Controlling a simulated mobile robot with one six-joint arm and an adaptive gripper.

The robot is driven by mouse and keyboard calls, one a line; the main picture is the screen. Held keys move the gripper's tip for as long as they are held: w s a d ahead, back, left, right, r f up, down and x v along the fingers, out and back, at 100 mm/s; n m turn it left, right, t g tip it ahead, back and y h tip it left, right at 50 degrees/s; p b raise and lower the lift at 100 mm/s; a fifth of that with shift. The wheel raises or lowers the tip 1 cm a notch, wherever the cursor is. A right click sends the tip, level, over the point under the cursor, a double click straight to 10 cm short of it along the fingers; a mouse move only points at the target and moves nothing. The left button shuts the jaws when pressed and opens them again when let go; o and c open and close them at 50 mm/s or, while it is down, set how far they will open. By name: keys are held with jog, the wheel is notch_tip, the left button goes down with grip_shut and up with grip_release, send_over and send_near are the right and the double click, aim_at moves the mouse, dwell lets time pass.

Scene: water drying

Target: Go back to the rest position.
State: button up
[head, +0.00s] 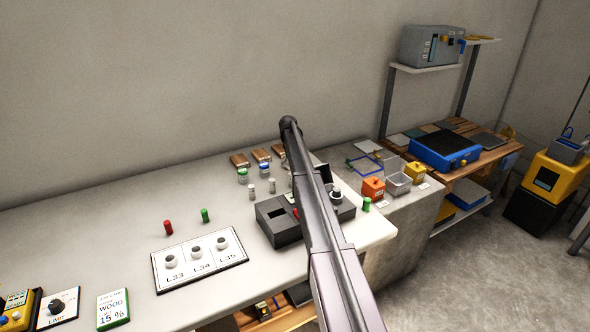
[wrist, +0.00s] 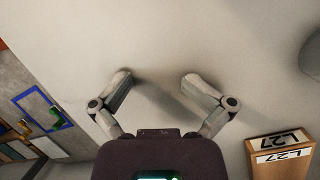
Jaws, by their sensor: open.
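My gripper shows in the wrist view (wrist: 160,85) with its two fingers spread apart and nothing between them. Bare pale surface lies behind the fingers. In the head view my arm reaches from the bottom edge up over the white bench (head: 110,220), and its far end is near the back of the bench. The fingers cannot be made out in the head view. A wooden block labelled L27 (wrist: 282,160) is to the right of the gripper in the wrist view, apart from it.
A dark device (head: 281,228) stands under my arm, partly hidden by it. A white board with L33, L34 and L35 (head: 200,259) lies to its left. Red (head: 168,228) and green (head: 205,215) cylinders stand behind the board. An orange box (head: 373,188) stands on the right.

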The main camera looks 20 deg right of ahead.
jog(key=shift+w+a, duration=0.2)
jog(key=shift+w, duration=0.1)
dwell(0.4)
